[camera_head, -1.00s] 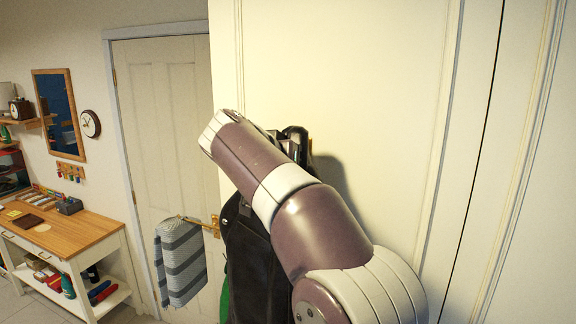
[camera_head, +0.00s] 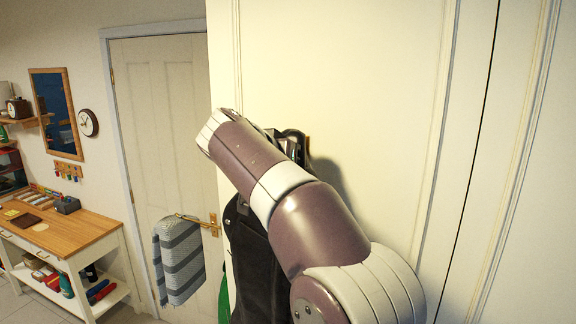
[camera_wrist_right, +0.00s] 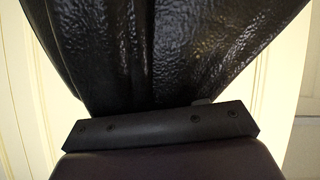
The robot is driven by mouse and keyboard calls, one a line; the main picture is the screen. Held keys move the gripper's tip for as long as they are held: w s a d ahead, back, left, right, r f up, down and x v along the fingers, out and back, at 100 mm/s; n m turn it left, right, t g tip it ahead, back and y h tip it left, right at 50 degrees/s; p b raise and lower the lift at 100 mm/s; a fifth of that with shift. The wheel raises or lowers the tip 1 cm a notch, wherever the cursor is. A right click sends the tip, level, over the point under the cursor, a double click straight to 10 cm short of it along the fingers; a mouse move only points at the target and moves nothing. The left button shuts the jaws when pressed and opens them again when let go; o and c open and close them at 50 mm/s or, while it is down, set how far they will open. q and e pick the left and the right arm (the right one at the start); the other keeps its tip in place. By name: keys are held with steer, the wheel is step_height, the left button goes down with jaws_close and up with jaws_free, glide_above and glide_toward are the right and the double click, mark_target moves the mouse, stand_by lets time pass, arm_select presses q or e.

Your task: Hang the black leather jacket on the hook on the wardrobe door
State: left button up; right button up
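The black leather jacket (camera_head: 254,265) hangs down in front of the pale wardrobe door (camera_head: 370,90), partly behind my right arm. In the right wrist view, its wrinkled leather (camera_wrist_right: 150,50) fills the upper middle and narrows to the dark bar of my right gripper (camera_wrist_right: 160,126). The gripper appears shut on the gathered jacket. In the head view, my right gripper (camera_head: 290,143) is mostly hidden behind my arm, close to the door. A small brown piece on the door shows just right of it; I cannot tell whether it is the hook. My left gripper is not in view.
A white room door (camera_head: 160,130) with a striped towel (camera_head: 180,262) on its handle stands left of the wardrobe. A wooden-topped workbench (camera_head: 62,238) is at the far left. A bit of something green (camera_head: 224,300) shows beside the jacket.

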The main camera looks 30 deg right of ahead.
steer(key=b+v, duration=0.1)
steer(key=v, duration=1.2)
steer(key=w+a+r+m+t+h, duration=0.1)
steer(key=w+a+r+m+t, duration=0.2)
steer(key=w+t, duration=0.4)
steer(key=w+a+f+n+t+y+b, duration=0.45)
steer(key=w+a+f+n+y, duration=0.2)
steer(key=a+f, duration=0.2)
steer(key=a+f+n+g+y+b, duration=0.3)
steer(key=f+y, duration=0.4)
steer(key=f, duration=1)
steer(key=s+d+f+n+g+b, duration=0.15)
steer(key=s+f+g, duration=0.35)
steer(key=f, duration=0.6)
steer(key=s+d+f+n+g+b, duration=0.1)
steer(key=s+f+g+b, duration=0.15)
steer(key=s+f, duration=0.7)
steer(key=s+d+f+g+h+b, duration=0.1)
steer(key=s+d+f+g+b, duration=0.2)
steer(key=s+f, duration=0.5)
steer(key=s+d+f+g+h+b, duration=0.1)
steer(key=s+d+f+g+b, duration=0.2)
steer(key=f, duration=1.1)
steer(key=s+d+b, duration=0.2)
steer(key=s+d, duration=0.1)
steer(key=s, duration=0.2)
steer(key=shift+d+f+h, duration=0.25)
steer(key=shift+d+h, duration=0.1)
